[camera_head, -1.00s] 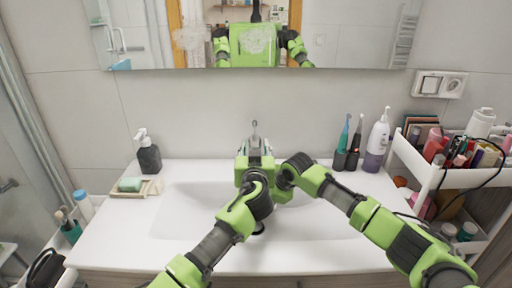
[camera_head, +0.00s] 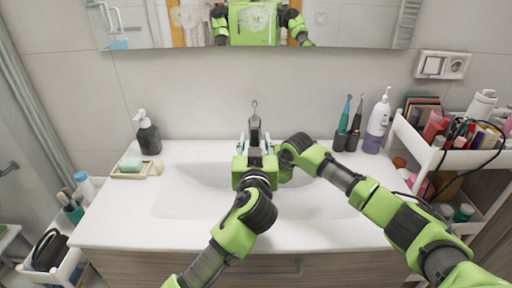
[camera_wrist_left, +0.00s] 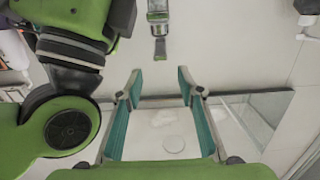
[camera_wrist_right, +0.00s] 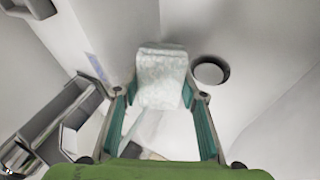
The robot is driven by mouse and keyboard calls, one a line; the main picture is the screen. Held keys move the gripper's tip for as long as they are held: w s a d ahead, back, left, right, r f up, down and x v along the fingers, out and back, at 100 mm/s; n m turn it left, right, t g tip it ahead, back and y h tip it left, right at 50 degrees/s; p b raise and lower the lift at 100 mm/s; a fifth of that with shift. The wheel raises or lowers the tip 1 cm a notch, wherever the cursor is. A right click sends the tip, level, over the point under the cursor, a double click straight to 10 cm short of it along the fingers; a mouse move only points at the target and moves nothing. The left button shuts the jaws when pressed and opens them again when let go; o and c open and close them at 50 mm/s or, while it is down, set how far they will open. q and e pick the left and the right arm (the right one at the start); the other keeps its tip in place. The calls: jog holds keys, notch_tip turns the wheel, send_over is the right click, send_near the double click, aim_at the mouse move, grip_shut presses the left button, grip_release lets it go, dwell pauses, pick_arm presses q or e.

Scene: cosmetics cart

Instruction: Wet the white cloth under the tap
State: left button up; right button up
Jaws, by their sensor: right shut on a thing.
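The tap (camera_head: 254,125) stands at the back of the white sink, and its lever and spout also show in the left wrist view (camera_wrist_left: 158,25). My left gripper (camera_head: 255,145) is in front of the tap; in the left wrist view (camera_wrist_left: 160,78) its teal fingers are apart with nothing between them. In the right wrist view, my right gripper (camera_wrist_right: 160,94) is shut on the white cloth (camera_wrist_right: 160,75), which hangs over the basin beside the round drain (camera_wrist_right: 210,70). In the head view my arms hide the cloth. I cannot tell whether water runs or the cloth is wet.
A dark soap dispenser (camera_head: 148,135) and a dish with green soap (camera_head: 131,166) are left of the sink (camera_head: 190,200). Toothbrushes (camera_head: 347,125) and a purple-white bottle (camera_head: 378,122) stand at the right. A loaded white cart (camera_head: 430,158) is beside the counter.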

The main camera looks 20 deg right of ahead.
pick_arm(q)
jog(key=v, duration=0.3)
jog(key=shift+s, duration=0.1)
dwell(0.3)
